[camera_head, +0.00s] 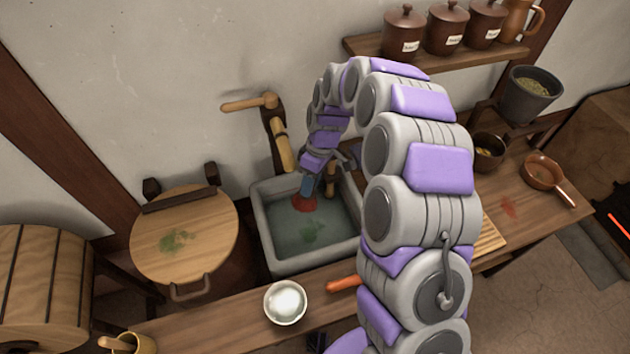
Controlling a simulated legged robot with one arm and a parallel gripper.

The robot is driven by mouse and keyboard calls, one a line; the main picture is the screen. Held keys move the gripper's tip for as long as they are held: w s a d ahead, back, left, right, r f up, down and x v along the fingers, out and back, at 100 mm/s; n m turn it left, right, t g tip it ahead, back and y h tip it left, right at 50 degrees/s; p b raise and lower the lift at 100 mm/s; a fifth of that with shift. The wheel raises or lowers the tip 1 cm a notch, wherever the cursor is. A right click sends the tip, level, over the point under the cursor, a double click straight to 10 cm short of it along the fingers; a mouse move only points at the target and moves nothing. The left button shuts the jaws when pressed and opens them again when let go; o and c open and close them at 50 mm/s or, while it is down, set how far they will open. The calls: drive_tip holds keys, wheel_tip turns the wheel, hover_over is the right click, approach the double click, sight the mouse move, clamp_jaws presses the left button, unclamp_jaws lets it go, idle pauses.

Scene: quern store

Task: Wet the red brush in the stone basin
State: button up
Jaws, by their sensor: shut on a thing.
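The grey stone basin (266,240) stands against the wall, left of my arm, and holds greenish water (285,235) with a darker green patch. My gripper (309,180) points down inside the basin, near its back. It is shut on the red brush (305,203), whose red end is lowest, at or in the water. I cannot tell how deep the red end is. The gripper and the angle hide most of the upper part of the brush. A wooden tap (280,145) is on the wall behind the basin.
A round wooden lid (185,235) is left of the basin. A shiny bowl (285,302) and an orange handle (344,283) lie on the front counter. A brown pan (545,175) and dark pots are at right. Lidded jars (404,32) stand on a shelf above.

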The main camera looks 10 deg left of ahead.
sight(312, 204)
drive_tip(key=shift+s+a+f, duration=0.2)
drive_tip(key=shift+a+f, duration=0.05)
drive_tip(key=shift+a, duration=0.15)
drive_tip(key=shift+w+d+f+b, duration=0.1)
drive_tip(key=shift+d+f+b, duration=0.15)
drive_tip(key=shift+f, duration=0.25)
drive_tip(key=shift+d+f+b, duration=0.15)
drive_tip(key=shift+d+f, duration=0.15)
drive_tip(key=shift+f, duration=0.2)
drive_tip(key=shift+d+f, duration=0.1)
drive_tip(key=shift+f, duration=0.25)
drive_tip(key=f, duration=0.2)
drive_tip(key=a+f+b, duration=0.1)
drive_tip(key=f, duration=0.1)
drive_tip(key=shift+d+f+b, duration=0.2)
drive_tip(key=shift+f+b, duration=0.05)
drive_tip(key=shift+f, duration=0.45)
drive_tip(key=shift+d+f+b, duration=0.15)
drive_tip(key=shift+f+b, duration=0.1)
drive_tip(key=shift+f, duration=0.45)
wheel_tip(312, 204, down, 4)
drive_tip(key=shift+a+f+b, duration=0.1)
drive_tip(key=shift+b, duration=0.55)
drive_tip(key=shift+r+p, duration=1.65)
drive_tip(key=shift+r, duration=4.7)
